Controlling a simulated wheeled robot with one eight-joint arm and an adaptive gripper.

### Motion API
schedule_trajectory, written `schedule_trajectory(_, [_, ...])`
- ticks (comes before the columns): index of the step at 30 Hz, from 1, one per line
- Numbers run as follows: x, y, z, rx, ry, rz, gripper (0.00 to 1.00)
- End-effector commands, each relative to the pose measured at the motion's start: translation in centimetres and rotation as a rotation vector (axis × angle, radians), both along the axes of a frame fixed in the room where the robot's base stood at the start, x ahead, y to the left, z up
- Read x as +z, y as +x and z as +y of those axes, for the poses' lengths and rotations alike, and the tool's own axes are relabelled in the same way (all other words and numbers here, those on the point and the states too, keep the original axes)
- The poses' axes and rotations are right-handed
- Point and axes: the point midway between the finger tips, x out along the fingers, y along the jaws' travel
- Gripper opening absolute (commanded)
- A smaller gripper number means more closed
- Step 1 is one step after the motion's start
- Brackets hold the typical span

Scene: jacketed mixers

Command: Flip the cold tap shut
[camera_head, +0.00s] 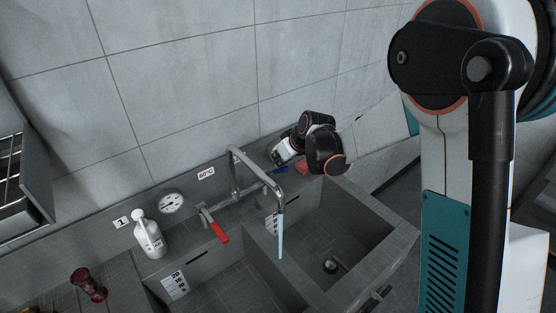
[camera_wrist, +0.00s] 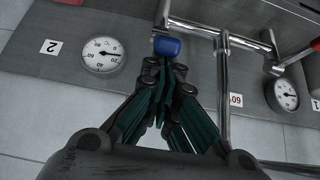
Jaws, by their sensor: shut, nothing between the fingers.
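The cold tap's blue lever (camera_wrist: 167,46) shows in the wrist view just beyond my fingertips. My gripper (camera_wrist: 164,66) is shut and empty, its tips at or very near the lever's near end; I cannot tell whether they touch.
The hot tap's red lever (camera_head: 218,232) points out over the sink edge. A white bottle (camera_head: 149,239) and a round gauge (camera_head: 171,203) are left of it. Another gauge (camera_wrist: 103,57) is left of my fingers. The double sink (camera_head: 345,235) lies below.

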Motion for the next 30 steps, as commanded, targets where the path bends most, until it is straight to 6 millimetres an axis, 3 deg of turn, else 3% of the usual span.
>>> schedule_trajectory(8, [-1.1,-0.9,-0.7,-0.004,0.042,-0.061,0.00])
schedule_trajectory(24, [-6.3,-4.1,-2.9,-0.005,0.256,-0.380,0.00])
schedule_trajectory(30, [-7.6,-4.8,-3.3,-0.001,0.256,-0.381,0.00])
